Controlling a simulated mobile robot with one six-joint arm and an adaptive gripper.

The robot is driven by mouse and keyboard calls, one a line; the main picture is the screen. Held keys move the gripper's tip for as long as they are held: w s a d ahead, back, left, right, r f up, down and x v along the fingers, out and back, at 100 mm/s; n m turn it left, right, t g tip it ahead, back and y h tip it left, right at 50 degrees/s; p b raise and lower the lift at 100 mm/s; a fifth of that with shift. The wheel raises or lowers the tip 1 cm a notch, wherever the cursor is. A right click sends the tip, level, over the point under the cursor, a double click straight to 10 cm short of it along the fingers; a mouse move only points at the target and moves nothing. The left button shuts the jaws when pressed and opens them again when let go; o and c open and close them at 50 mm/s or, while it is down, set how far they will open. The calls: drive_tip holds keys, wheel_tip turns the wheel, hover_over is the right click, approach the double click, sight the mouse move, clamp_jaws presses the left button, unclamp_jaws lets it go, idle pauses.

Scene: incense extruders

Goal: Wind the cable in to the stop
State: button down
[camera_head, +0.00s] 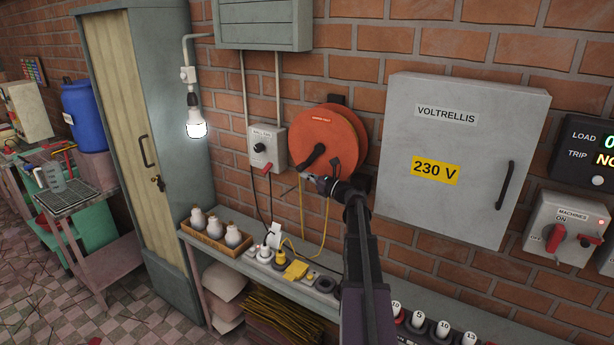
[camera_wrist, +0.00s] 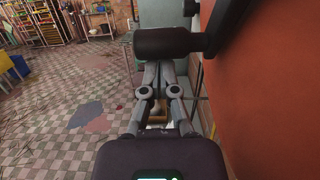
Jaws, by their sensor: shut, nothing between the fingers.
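The orange-red cable reel (camera_head: 328,130) hangs on the brick wall, and its flat face fills the right side of the wrist view (camera_wrist: 270,100). A black crank (camera_head: 314,154) sits on its front. Yellow cable (camera_head: 325,215) hangs from the reel to the bench, where a yellow plug or socket piece (camera_head: 296,270) lies. My gripper (camera_head: 305,176) is in front of the reel's lower left part, shut and empty. In the wrist view, a black cylindrical grip (camera_wrist: 168,42) lies across the ends of my fingers (camera_wrist: 158,68); I cannot tell whether they touch it.
A grey switch box (camera_head: 267,148) is left of the reel, and a grey 230 V cabinet (camera_head: 455,160) is right of it. The bench (camera_head: 215,250) below holds bottles in a tray (camera_head: 207,236) and several sockets. A lit bulb (camera_head: 195,125) hangs by the locker (camera_head: 150,110).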

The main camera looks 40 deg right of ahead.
drive_tip(key=s+d+f+b, duration=0.4)
drive_tip(key=s+f+b, duration=0.5)
drive_tip(key=shift+f, duration=0.3)
idle(0.4)
drive_tip(key=shift+s, duration=0.1)
